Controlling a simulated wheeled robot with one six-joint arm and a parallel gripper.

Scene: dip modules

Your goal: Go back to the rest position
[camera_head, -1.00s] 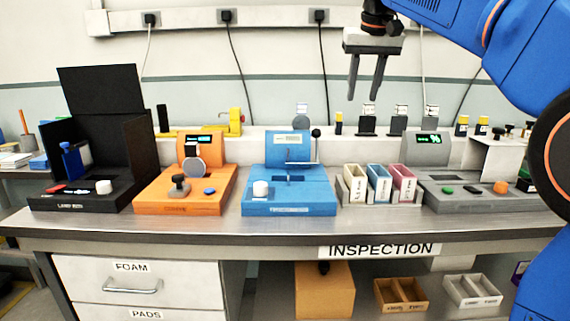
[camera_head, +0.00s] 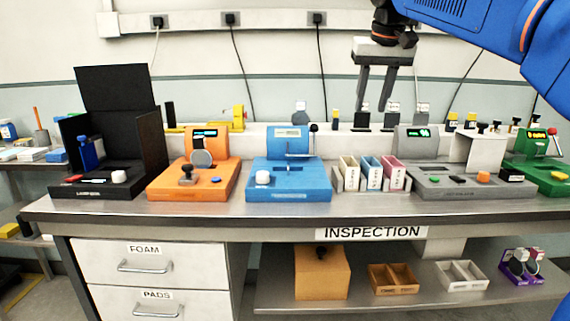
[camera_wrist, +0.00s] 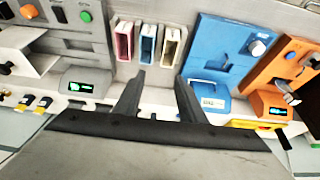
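My gripper (camera_head: 375,88) hangs fingers-down in the upper right of the head view, above and behind the bench. Its two fingers are apart with nothing between them. In the wrist view my gripper (camera_wrist: 160,95) also shows open and empty, with the bench devices beyond its fingertips. It touches nothing that I can see.
On the bench (camera_head: 280,212) stand a black box device (camera_head: 110,150), an orange device (camera_head: 195,175), a blue device (camera_head: 288,180), cream, blue and pink bins (camera_head: 370,178), a grey device (camera_head: 440,180) and a green device (camera_head: 545,165). A shelf below holds small trays (camera_head: 392,278).

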